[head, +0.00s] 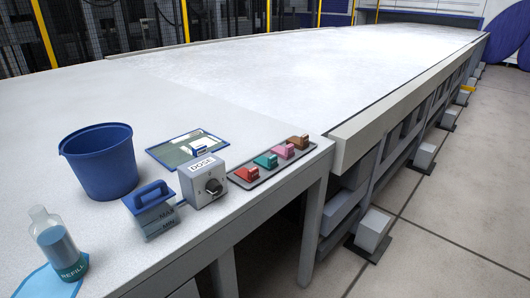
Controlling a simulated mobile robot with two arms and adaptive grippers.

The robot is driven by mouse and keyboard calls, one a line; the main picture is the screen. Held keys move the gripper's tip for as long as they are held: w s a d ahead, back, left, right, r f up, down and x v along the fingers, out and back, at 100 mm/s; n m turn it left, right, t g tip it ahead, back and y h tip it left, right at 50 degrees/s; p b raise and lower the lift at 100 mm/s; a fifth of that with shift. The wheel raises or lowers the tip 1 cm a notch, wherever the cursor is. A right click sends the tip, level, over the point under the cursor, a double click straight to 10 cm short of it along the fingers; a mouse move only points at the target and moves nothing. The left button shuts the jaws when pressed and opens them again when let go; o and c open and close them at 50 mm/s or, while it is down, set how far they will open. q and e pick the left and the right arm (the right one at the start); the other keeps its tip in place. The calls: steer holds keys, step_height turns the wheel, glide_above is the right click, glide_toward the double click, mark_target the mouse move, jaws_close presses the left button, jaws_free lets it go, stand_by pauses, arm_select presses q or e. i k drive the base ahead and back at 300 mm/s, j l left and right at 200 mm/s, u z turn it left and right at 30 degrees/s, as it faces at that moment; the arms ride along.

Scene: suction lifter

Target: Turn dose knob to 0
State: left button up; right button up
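The dose box (201,180) is a light grey box with a "DOSE" label on its sloped upper face. It stands near the front edge of the table. The black dose knob (214,187) is on its front face. The knob's setting and any numbers around it are too small to read. Neither of my grippers shows in the head view.
A blue-lidded MAX/MIN container (155,220) stands just left of the dose box. A blue bucket (101,165), a REFILL bottle (60,245) on a blue cloth (38,284), a framed panel (187,149) and a strip of coloured switches (265,162) surround it. The table behind is clear.

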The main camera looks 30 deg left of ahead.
mark_target(213, 187)
steer(key=i+u, duration=0.1)
steer(key=i, duration=0.65)
steer(key=i+l+u, duration=0.1)
steer(key=i, duration=0.65)
steer(key=i+l+u, duration=0.1)
steer(key=i+l, duration=0.15)
steer(key=i, duration=0.45)
